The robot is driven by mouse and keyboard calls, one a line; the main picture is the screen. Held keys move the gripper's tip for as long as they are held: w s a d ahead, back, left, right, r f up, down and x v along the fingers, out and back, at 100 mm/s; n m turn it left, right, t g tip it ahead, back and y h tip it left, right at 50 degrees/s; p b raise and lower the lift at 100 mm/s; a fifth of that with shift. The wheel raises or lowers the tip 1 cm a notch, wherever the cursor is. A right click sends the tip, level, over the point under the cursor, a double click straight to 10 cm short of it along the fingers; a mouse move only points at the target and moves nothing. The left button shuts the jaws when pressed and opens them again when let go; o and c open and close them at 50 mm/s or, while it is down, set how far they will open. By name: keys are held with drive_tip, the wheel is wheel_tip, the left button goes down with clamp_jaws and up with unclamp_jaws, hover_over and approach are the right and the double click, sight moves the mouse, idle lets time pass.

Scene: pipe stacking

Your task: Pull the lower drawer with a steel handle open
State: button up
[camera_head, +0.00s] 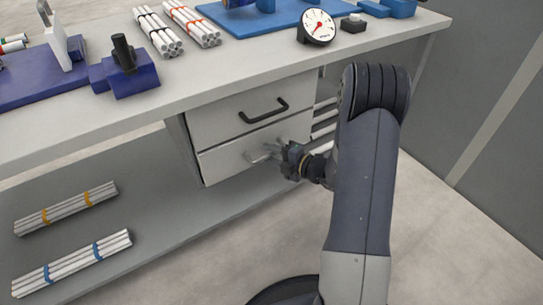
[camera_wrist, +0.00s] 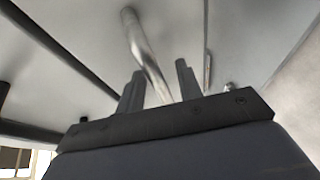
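The lower drawer (camera_head: 222,163) has a light grey front and sits flush below the upper drawer, so it looks shut. Its steel handle (camera_head: 257,157) is partly hidden by my gripper (camera_head: 281,151) in the head view. In the wrist view the steel handle (camera_wrist: 143,48) runs down between the two dark fingers of my gripper (camera_wrist: 160,82). The fingers stand apart, with a gap beside the handle. I cannot tell whether either finger touches it.
The upper drawer (camera_head: 215,118) has a black handle (camera_head: 264,111) just above my gripper. The workbench top (camera_head: 200,87) overhangs the drawers. Pipe bundles (camera_head: 70,262) lie on the lower shelf at the left. The floor (camera_head: 440,240) at the right is clear.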

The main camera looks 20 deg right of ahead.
drive_tip(key=shift+c, duration=0.2)
clamp_jaws()
idle(0.4)
